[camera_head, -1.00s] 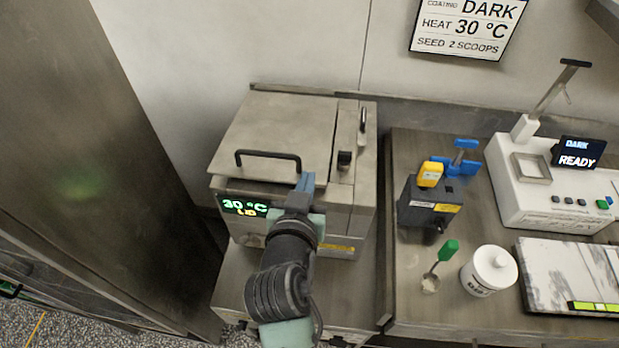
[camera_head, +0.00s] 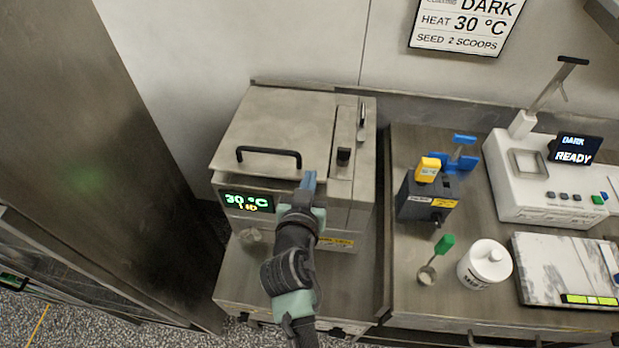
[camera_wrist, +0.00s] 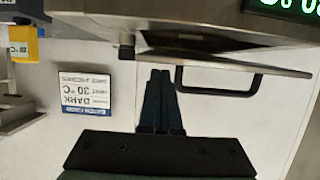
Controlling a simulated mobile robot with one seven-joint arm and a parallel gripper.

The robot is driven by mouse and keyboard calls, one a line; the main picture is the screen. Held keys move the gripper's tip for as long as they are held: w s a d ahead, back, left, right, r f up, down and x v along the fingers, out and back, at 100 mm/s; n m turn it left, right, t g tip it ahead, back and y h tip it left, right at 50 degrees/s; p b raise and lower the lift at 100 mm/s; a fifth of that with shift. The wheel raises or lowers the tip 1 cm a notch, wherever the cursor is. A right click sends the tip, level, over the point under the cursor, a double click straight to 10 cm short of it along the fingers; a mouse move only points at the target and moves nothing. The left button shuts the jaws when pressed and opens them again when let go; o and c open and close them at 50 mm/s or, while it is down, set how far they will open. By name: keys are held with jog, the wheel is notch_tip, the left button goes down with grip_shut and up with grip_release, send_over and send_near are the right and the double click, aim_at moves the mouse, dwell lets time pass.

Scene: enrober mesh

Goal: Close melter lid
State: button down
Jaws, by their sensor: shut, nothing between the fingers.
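The melter (camera_head: 340,215) stands at the left of the bench. Its steel lid (camera_head: 272,120), with a black bar handle (camera_head: 268,151), lies over the top. In the wrist view, which is upside down, the lid (camera_wrist: 280,68) is seen edge-on, with a dark gap between it and the melter body, so it looks slightly ajar. The handle (camera_wrist: 220,92) is also there. The melter display (camera_head: 247,201) reads 30 °C and LID. My gripper (camera_head: 309,180) is shut and empty at the lid's front right corner, beside the handle; contact is unclear. Its fingers (camera_wrist: 161,78) show in the wrist view.
Right of the melter are a dark device with a yellow top (camera_head: 427,195), a green-handled scoop (camera_head: 436,258), a white lidded jar (camera_head: 484,264), a marble slab (camera_head: 565,265) and a white machine (camera_head: 545,175). A tall steel cabinet (camera_head: 85,150) stands at left.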

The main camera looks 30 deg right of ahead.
jog(key=f+b, duration=0.5)
jog(key=shift+s+a, duration=0.2)
jog(key=shift+s, duration=0.15)
jog(key=shift+f, duration=0.15)
notch_tip(320, 180, up, 6)
jog(key=p, duration=0.4)
jog(key=f+b+v, duration=0.1)
jog(key=b+v, duration=0.2)
jog(key=v, duration=0.6)
jog(key=shift+s+a+f+b, duration=0.2)
jog(key=shift+s+a+b, duration=0.05)
jog(key=shift+s+b, duration=0.1)
